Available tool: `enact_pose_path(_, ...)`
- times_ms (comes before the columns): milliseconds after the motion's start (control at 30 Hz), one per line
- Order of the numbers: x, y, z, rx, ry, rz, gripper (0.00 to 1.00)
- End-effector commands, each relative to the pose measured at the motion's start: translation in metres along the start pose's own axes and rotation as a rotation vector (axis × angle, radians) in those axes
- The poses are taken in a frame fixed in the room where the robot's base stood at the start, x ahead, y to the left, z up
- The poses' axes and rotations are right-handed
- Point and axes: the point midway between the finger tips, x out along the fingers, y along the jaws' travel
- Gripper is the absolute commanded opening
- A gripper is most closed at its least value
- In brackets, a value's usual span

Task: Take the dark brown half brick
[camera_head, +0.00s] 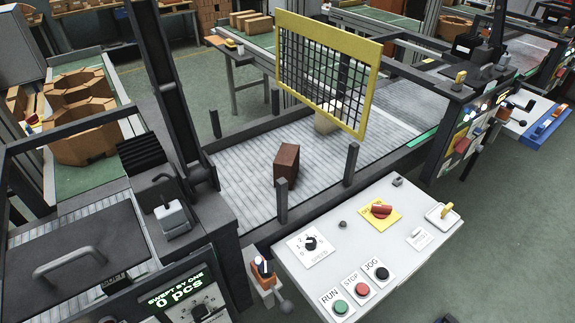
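The dark brown half brick (286,165) stands upright on the grey slatted conveyor bed (236,172), left of the yellow-framed mesh guard. A dark post (281,200) at the bed's near edge stands just in front of its lower part. My gripper is not in this view, and nothing is seen touching the brick.
The yellow mesh guard (367,88) stands across the bed, with a pale beige object (327,119) behind its lower edge. Another short post (351,163) rises at the near edge. A white control panel (330,250) lies in front. A tall dark upright (160,75) stands left.

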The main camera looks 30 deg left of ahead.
Motion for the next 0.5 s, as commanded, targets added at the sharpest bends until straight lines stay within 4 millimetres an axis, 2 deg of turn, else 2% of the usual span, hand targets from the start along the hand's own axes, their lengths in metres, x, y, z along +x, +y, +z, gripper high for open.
enact_pose_path(300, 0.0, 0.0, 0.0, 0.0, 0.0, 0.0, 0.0)
enact_pose_path(467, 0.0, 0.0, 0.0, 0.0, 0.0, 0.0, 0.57)
enact_pose_path(500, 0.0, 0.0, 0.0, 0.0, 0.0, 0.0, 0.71)
